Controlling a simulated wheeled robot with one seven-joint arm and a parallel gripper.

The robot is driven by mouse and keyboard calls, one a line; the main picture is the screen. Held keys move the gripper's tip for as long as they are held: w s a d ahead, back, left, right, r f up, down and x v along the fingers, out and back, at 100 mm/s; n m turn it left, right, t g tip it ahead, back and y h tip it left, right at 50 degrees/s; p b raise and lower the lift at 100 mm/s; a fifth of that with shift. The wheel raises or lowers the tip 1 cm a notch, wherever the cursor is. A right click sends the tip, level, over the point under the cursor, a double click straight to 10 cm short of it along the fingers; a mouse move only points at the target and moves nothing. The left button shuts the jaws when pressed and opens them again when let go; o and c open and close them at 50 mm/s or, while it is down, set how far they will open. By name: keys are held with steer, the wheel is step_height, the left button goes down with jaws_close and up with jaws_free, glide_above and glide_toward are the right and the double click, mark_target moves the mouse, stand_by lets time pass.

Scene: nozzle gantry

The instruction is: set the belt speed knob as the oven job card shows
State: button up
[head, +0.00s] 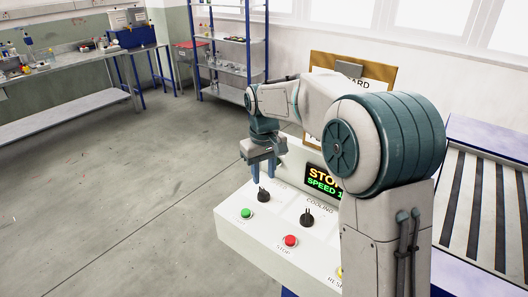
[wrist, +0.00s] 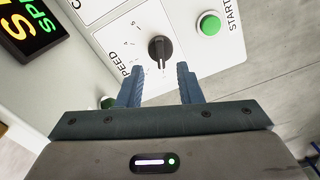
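The belt speed knob (wrist: 160,47) is black, beside the word SPEED and a printed scale on the white panel. A pale mark on it points toward the bottom of the wrist view. It also shows in the head view (head: 264,195). My gripper (wrist: 158,72) is open, its two blue fingers apart and just short of the knob; it also shows above the knob in the head view (head: 263,176). The display (head: 322,180) reads STOP above SPEED and a partly hidden number. The job card board (head: 385,78) is mostly hidden behind my arm.
A green START button (wrist: 208,25) sits beside the speed knob. The COOLING knob (head: 307,218), red STOP button (head: 290,240) and partly hidden yellow RESET button (head: 339,272) share the panel. The floor at left is clear.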

mark_target(264, 190)
step_height(264, 190, up, 9)
stand_by(0.5)
